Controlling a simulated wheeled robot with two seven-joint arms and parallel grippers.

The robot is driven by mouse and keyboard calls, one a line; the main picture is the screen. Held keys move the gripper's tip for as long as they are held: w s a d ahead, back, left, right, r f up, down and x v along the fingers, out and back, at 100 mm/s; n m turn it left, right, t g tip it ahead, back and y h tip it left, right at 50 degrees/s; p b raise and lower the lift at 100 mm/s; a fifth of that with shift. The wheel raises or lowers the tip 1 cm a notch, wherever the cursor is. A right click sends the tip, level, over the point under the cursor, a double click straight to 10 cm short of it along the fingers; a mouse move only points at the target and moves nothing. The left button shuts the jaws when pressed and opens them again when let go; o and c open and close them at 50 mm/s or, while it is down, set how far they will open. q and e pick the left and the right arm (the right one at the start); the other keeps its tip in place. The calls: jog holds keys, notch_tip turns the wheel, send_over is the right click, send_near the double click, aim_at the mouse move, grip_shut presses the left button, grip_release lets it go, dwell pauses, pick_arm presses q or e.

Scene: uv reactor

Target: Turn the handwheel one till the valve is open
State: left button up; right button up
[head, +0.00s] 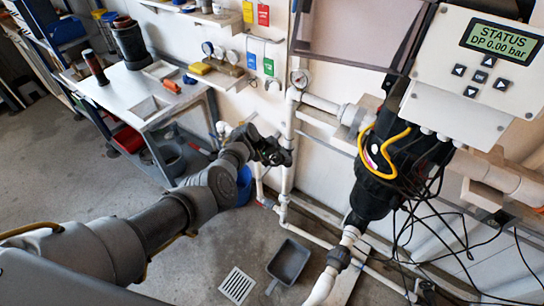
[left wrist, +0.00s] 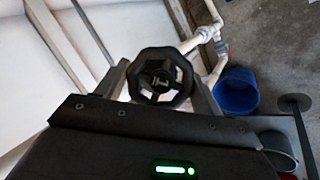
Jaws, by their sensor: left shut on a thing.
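The handwheel (left wrist: 160,78) is a small black wheel with a wavy rim, spokes and a light mark on its hub. It fills the middle of the left wrist view. My left gripper (left wrist: 158,88) has one finger on each side of the rim and is shut on it. In the head view my left gripper (head: 264,148) reaches the dark wheel at the white vertical pipe (head: 287,140). The arm and fingers partly hide the wheel there, and the valve's inside state does not show. My right gripper is not in view.
A black reactor housing (head: 382,175) with yellow and black cables stands right of the pipe. A status panel (head: 478,68) reads DP 0.00 bar. A workbench (head: 115,95) is at the left. A blue bucket (left wrist: 236,90) and a grey dustpan (head: 289,262) are on the floor.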

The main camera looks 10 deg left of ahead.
pick_arm(q)
jog(key=shift+d+r, duration=0.1)
jog(key=shift+d, duration=0.05)
dwell(0.6)
jog(key=o, duration=0.9)
jog(key=shift+s+a+r+p, duration=0.2)
jog(key=shift+a+r+p, duration=0.2)
jog(key=p+v, duration=0.1)
jog(key=v, duration=0.8)
jog(key=shift+s+r+p, duration=0.1)
jog(key=shift+r+p, duration=0.2)
jog(key=shift+p, duration=0.05)
jog(key=shift+f, duration=0.1)
